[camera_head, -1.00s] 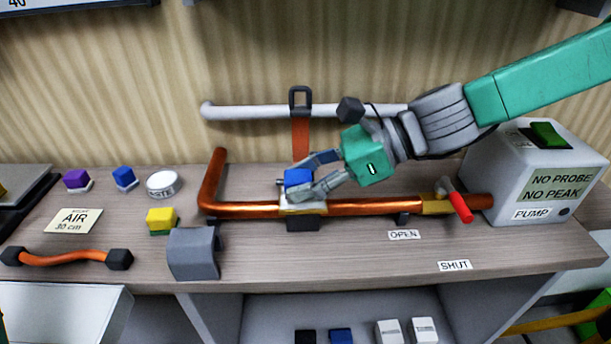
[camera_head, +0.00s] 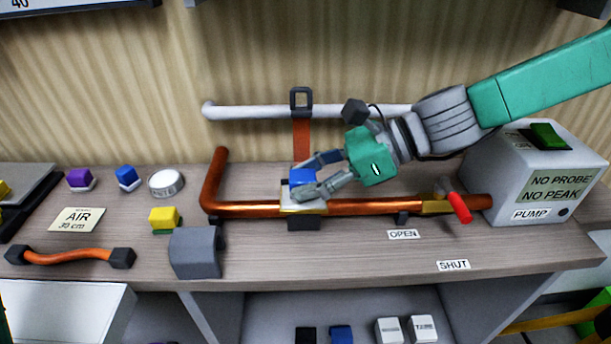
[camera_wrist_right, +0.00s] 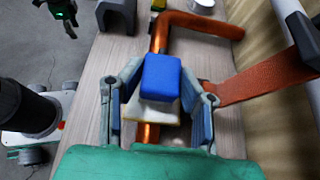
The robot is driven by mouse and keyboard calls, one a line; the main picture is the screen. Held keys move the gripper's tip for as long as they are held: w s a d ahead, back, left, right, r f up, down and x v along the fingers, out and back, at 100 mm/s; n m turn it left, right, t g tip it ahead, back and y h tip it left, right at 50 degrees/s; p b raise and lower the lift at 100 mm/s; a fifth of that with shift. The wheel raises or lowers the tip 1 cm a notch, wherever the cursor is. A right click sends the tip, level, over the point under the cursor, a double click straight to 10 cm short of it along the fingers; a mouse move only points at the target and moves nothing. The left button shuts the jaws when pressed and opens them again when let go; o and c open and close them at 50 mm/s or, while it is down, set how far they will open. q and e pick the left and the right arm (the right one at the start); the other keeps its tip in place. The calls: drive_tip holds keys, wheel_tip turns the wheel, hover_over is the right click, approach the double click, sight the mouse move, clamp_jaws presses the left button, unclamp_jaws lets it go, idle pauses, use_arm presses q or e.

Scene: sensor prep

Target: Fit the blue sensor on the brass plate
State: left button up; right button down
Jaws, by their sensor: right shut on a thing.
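The blue sensor (camera_head: 302,177) is a small blue block between the fingertips of my right gripper (camera_head: 308,178), which is shut on it. It also shows in the right wrist view (camera_wrist_right: 160,78), upright between the fingers. The brass plate (camera_head: 301,211) sits on the copper pipe, directly below the sensor, with a pale pad on its top. The sensor's underside is hidden, so I cannot tell whether it touches the pad. A dark part with a green light, apparently my left gripper (camera_wrist_right: 66,18), shows small in the right wrist view; its jaws are unclear.
The copper pipe (camera_head: 365,207) runs to the pump (camera_head: 535,180), with a red-handled valve (camera_head: 460,207) near it. An orange strap (camera_head: 301,135) rises behind the plate.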

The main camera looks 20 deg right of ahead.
drive_tip(key=shift+f+b, duration=0.3)
drive_tip(key=shift+f, duration=0.2)
idle(0.7)
drive_tip(key=c, duration=1.1)
unclamp_jaws()
drive_tip(key=o, duration=0.5)
drive_tip(key=shift+w+r, duration=0.1)
drive_tip(key=shift+c, duration=0.2)
drive_tip(key=shift+d+r+p, duration=0.1)
drive_tip(key=shift+r+p, duration=1.1)
drive_tip(key=shift+p, duration=0.2)
drive_tip(key=shift+r+p, duration=2.25)
drive_tip(key=shift+p, duration=0.15)
